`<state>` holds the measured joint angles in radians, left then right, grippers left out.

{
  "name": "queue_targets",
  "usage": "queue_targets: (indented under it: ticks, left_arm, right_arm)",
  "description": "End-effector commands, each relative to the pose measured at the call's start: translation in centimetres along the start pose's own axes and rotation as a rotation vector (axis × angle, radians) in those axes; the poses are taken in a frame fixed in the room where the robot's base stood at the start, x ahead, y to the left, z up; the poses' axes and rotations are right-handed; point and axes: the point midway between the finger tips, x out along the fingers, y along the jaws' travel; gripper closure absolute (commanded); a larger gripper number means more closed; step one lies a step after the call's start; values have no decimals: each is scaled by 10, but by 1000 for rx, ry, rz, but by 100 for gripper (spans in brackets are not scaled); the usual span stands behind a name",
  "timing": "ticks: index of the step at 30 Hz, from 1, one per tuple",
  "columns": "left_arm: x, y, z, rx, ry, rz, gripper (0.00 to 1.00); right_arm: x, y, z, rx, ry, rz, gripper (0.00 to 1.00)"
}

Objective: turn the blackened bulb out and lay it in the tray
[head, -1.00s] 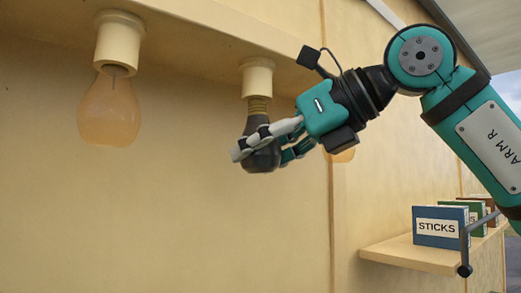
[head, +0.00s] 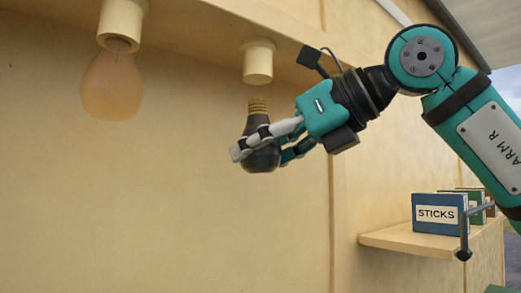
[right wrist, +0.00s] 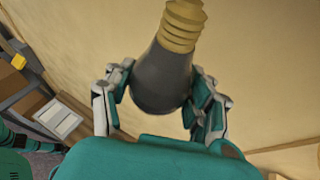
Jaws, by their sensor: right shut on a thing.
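The blackened bulb (head: 262,158) is dark grey with a brass screw base and hangs upright, base up, in my right gripper (head: 262,145). The gripper is shut around its glass. In the right wrist view the bulb (right wrist: 163,80) sits between the two fingers of the gripper (right wrist: 160,95). Its threaded base is fully bare, and a gap separates it from the cream socket (head: 258,62) above. I do not see the tray for certain in these views.
An amber bulb (head: 112,86) hangs in another socket (head: 121,25) at the left. A shelf (head: 400,242) at the lower right carries a blue box marked STICKS (head: 438,220) and other boxes. The cream wall lies close behind the held bulb. Space below it looks clear.

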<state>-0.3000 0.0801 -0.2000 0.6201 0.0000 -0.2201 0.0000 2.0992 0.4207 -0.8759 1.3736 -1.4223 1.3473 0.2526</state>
Motion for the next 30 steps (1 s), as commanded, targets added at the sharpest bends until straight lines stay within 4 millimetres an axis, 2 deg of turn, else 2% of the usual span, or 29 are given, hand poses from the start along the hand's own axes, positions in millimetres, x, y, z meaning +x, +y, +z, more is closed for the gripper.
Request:
queue_targets:
  ticks: [11,30]
  left_arm:
    - [4,0,0,0,0,0,100]
    - [34,1,3,0,0,0,100]
  right_arm:
    - [-3,0,-4,0,-1,-1,69]
    - [-39,0,-41,0,-2,-1,69]
